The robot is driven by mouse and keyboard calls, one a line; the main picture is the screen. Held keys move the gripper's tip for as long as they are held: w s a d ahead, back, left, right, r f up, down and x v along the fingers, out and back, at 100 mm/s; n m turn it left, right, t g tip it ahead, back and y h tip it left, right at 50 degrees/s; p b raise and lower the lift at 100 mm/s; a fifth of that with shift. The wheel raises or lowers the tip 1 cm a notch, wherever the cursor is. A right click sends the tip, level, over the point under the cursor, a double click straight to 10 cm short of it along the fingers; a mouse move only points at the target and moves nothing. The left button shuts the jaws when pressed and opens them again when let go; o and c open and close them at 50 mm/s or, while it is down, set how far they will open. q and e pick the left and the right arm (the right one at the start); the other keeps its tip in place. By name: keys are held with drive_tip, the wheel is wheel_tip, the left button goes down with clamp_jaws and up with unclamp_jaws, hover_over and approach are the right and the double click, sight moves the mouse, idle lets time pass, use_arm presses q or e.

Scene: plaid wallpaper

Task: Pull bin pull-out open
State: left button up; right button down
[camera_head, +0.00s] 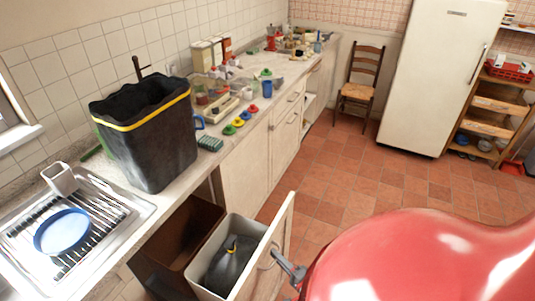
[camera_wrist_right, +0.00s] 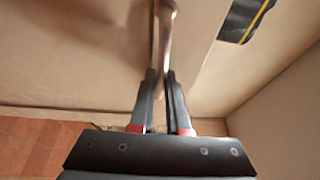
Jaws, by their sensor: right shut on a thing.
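The bin pull-out (camera_head: 262,250) stands out from under the counter, with its pale front panel to the right. Behind the panel are a light bin (camera_head: 212,258) with a dark bag (camera_head: 232,262) in it and a brown bin (camera_head: 180,240). My right gripper (camera_head: 282,262) is at the handle on the panel's outer face. In the right wrist view the fingers (camera_wrist_right: 159,75) are shut on the handle bar (camera_wrist_right: 164,28), close to the panel. My left gripper is not in view.
A black bin with a yellow band (camera_head: 150,135) stands on the counter beside the sink rack (camera_head: 100,220). Jars and small items line the counter. A chair (camera_head: 363,75) and fridge (camera_head: 440,75) stand at the back. The tiled floor (camera_head: 330,155) between is clear.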

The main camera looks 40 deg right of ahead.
drive_tip(key=shift+s+d, duration=0.1)
drive_tip(key=shift+s, duration=0.25)
drive_tip(key=c, duration=0.9)
unclamp_jaws()
drive_tip(key=shift+s+a+f+b, duration=0.15)
drive_tip(key=shift+s+b, duration=0.55)
drive_tip(key=shift+s, duration=2.2)
drive_tip(key=shift+s+a+b, duration=0.1)
drive_tip(key=shift+s+b, duration=0.65)
drive_tip(key=shift+s, duration=2.1)
drive_tip(key=shift+s+a+f+b, duration=0.15)
drive_tip(key=shift+s+b, duration=0.55)
drive_tip(key=shift+s, duration=2.2)
drive_tip(key=shift+r, duration=0.1)
